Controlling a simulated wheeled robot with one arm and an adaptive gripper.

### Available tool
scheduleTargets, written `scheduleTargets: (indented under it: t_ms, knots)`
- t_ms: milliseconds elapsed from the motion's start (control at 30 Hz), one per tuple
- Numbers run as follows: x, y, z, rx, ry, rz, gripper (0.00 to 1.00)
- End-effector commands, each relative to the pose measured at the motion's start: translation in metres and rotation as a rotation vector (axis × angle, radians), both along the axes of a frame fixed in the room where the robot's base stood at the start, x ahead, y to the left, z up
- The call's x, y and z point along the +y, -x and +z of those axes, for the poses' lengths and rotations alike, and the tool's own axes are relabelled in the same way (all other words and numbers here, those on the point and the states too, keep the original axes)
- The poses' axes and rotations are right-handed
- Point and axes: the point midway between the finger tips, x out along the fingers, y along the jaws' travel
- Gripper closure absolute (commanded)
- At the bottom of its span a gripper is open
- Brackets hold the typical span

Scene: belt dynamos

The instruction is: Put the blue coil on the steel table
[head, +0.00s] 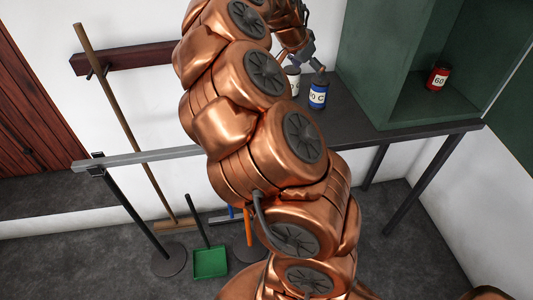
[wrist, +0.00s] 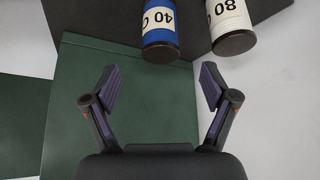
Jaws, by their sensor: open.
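The blue coil (head: 318,97), with a white label, stands upright on a dark grey table (head: 352,112) in the head view. In the wrist view the blue coil (wrist: 160,44) is at the top, its label reading 40 upside down. My gripper (wrist: 159,84) is open and empty; the coil lies beyond its fingertips, between their lines and apart from them. In the head view my gripper (head: 308,60) is close above the coil, partly hidden by my arm. I cannot tell whether this dark table is the steel table.
A white coil (wrist: 232,28) marked 80 stands right beside the blue one. A red coil (head: 438,77) marked 60 stands inside the green cabinet (head: 373,60), right of my gripper. A grey rail (head: 150,155), a broom (head: 120,115) and a green dustpan (head: 210,262) are at left.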

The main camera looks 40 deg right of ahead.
Motion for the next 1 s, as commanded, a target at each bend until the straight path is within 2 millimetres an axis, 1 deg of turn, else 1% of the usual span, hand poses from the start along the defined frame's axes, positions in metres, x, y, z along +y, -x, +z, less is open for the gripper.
scheduleTargets:
  t_ms: [67, 167, 267, 400, 567, 600, 667, 700, 867, 900, 967, 1000]
  knots:
    - [0.004, 0.000, 0.001, 0.002, -0.003, 0.007, 0.15]
    - [0.020, 0.001, 0.005, 0.012, -0.018, 0.036, 0.15]
    - [0.049, 0.004, 0.011, 0.027, -0.044, 0.093, 0.15]
    - [0.099, 0.013, 0.015, 0.059, -0.101, 0.202, 0.15]
    - [0.158, 0.027, 0.010, 0.103, -0.180, 0.353, 0.15]
    - [0.174, 0.032, 0.006, 0.117, -0.205, 0.394, 0.15]
    - [0.196, 0.040, 0.002, 0.138, -0.237, 0.460, 0.15]
    - [0.211, 0.044, 0.000, 0.150, -0.258, 0.505, 0.15]
    - [0.270, 0.069, -0.016, 0.215, -0.345, 0.706, 0.15]
    - [0.285, 0.077, -0.020, 0.235, -0.367, 0.761, 0.15]
    - [0.306, 0.089, -0.028, 0.265, -0.400, 0.844, 0.15]
    - [0.320, 0.097, -0.032, 0.286, -0.421, 0.903, 0.15]
